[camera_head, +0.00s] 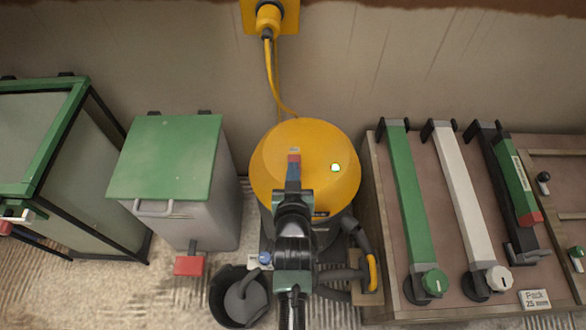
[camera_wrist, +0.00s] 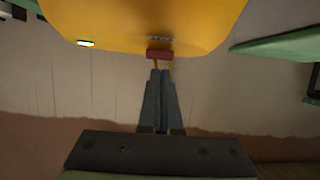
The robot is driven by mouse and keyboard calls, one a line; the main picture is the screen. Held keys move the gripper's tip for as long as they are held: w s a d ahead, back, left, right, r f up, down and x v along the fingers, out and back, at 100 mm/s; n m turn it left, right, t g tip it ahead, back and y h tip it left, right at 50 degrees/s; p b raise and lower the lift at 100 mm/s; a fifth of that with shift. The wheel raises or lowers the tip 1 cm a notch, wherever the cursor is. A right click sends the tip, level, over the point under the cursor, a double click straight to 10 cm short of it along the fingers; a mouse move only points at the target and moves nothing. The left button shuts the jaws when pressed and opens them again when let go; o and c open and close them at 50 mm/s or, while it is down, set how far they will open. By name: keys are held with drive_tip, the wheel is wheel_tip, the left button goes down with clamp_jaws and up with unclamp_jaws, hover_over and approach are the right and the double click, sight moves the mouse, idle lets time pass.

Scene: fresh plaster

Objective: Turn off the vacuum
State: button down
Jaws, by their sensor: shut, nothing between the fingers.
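The vacuum (camera_head: 268,178) is a yellow dome on a dark base in the middle of the head view. Its yellow top also fills the upper part of the wrist view (camera_wrist: 200,22). A small red switch (camera_head: 293,158) with a grey label sits on the dome; it also shows in the wrist view (camera_wrist: 160,54). A small pale-green light (camera_head: 335,167) glows on the dome, also in the wrist view (camera_wrist: 86,43). My gripper (camera_head: 293,175) is shut and empty, its tips (camera_wrist: 160,73) right by the red switch. I cannot tell whether they touch it.
A yellow plug and cord (camera_head: 268,20) run from the wall to the vacuum. A green-lidded bin (camera_head: 170,155) stands left. A board with green and white bars (camera_head: 408,185) lies right. A black bucket (camera_head: 222,300) and hose are in front.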

drive_tip(key=shift+s+f, duration=0.1)
drive_tip(key=shift+f, duration=0.2)
drive_tip(key=shift+s+f, duration=0.25)
drive_tip(key=shift+f, duration=0.5)
drive_tip(key=shift+r, duration=0.3)
drive_tip(key=shift+w+r+p, duration=0.1)
drive_tip(key=shift+r+p, duration=0.6)
drive_tip(key=shift+r, duration=0.05)
drive_tip(key=shift+r, duration=0.25)
wheel_tip(320, 180, up, 4)
drive_tip(key=p, duration=0.3)
drive_tip(key=shift+f+p, duration=0.15)
drive_tip(key=shift+p, duration=0.15)
drive_tip(key=s+p, duration=0.2)
drive_tip(key=s, duration=0.8)
drive_tip(key=shift+s+r, duration=0.3)
drive_tip(key=shift+r, duration=0.1)
